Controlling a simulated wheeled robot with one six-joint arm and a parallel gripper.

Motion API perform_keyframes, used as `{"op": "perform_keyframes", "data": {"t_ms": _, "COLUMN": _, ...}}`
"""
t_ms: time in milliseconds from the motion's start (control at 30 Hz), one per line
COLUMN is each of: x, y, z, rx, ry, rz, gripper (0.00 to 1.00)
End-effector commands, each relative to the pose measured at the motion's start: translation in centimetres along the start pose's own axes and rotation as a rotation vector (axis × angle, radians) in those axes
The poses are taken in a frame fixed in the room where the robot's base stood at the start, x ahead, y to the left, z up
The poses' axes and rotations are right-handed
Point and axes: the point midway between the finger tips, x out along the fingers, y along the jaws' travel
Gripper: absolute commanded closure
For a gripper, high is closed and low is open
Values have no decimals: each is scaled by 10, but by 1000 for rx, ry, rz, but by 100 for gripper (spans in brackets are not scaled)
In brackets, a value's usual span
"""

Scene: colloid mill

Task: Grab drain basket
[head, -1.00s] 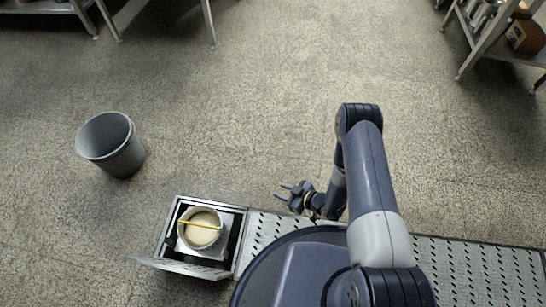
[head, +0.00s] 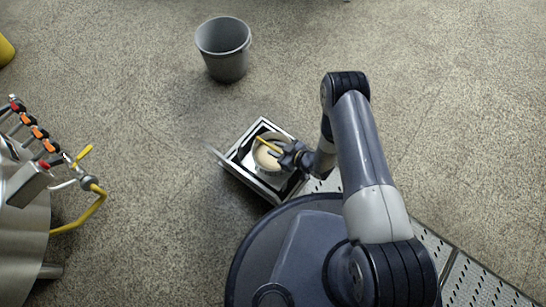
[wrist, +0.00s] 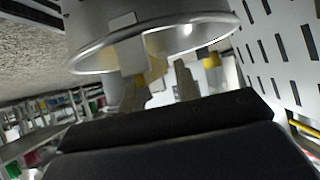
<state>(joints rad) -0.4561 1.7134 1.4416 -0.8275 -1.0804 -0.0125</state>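The drain basket (head: 264,159) is a round pale metal pot with a beige inside and a yellow bar handle (head: 268,146) across its top. It sits in the open square drain box (head: 239,151). My gripper (head: 287,155) is at the basket's right side in the head view, overlapping its rim. In the wrist view the basket's rim (wrist: 205,37) fills the top, close beyond my fingers (wrist: 160,86). The fingers look apart, with nothing seen held between them. The wrist view is blurred, and contact with the basket cannot be told.
A grey bin (head: 224,55) stands behind the drain box. A slotted drain grate (head: 470,285) runs to the lower right. A steel tank (head: 22,225) with valves and a yellow pipe (head: 80,217) stands at the left. The floor between is clear.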

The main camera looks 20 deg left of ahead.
Motion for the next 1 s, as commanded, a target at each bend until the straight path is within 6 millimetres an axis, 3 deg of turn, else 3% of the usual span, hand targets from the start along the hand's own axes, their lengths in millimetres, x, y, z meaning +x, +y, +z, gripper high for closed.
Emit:
{"op": "perform_keyframes", "data": {"t_ms": 300, "x": 6, "y": 0, "z": 0, "rx": 1, "ry": 0, "rz": 0, "gripper": 70}}
{"op": "perform_keyframes", "data": {"t_ms": 667, "x": 6, "y": 0, "z": 0, "rx": 1, "ry": -1, "rz": 0, "gripper": 99}}
{"op": "perform_keyframes", "data": {"t_ms": 1000, "x": 6, "y": 0, "z": 0, "rx": 1, "ry": -1, "rz": 0, "gripper": 100}}
